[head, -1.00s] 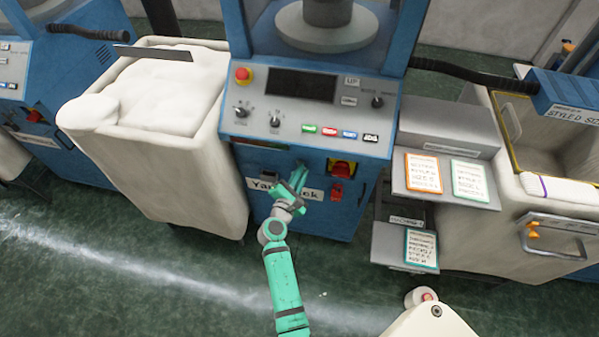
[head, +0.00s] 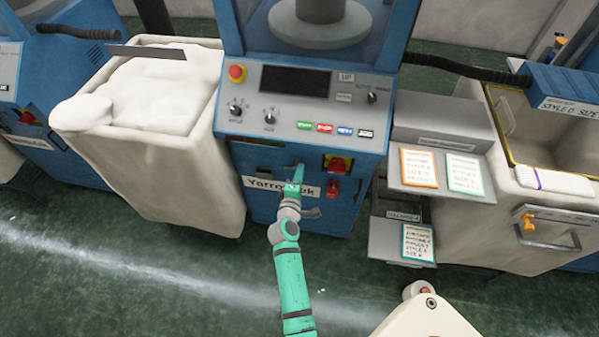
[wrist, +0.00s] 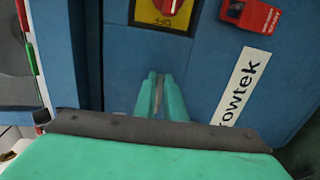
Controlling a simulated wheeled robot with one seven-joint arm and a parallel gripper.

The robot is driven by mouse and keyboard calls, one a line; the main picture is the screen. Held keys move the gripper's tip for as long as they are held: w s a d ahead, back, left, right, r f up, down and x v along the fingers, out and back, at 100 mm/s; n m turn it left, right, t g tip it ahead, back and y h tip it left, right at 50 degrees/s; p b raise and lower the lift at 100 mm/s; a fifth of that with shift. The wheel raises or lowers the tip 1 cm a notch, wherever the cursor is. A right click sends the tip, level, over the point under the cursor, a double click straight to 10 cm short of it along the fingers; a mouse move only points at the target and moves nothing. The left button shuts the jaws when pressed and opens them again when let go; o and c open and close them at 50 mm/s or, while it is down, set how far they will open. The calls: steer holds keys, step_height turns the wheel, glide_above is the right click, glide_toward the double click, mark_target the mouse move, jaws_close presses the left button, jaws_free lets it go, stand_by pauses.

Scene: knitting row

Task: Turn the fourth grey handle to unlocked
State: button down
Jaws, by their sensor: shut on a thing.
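My gripper (head: 295,168) is at the front panel of the blue knitting machine (head: 245,205), just above the "Yarn…tek" label (head: 258,183). In the wrist view, its two green fingers (wrist: 161,92) are close together with a narrow grey piece between them, apparently the grey handle (wrist: 159,97). The fingers hide most of this handle, so I cannot read its position or any lock marking. In the head view my gripper covers it.
Right of my gripper are a red rotary switch (head: 338,165) on a yellow plate and a red lock-like tag (head: 333,188). A cream bin (head: 190,190) stands left of the machine. Grey trays with cards (head: 400,255) stand right. The floor in front is clear.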

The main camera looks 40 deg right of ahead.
stand_by(0.4)
steer(key=c, duration=1.8)
jaws_free()
steer(key=shift+c, duration=0.2)
steer(key=shift+f, duration=0.1)
steer(key=v, duration=1.1)
steer(key=shift+d, duration=0.15)
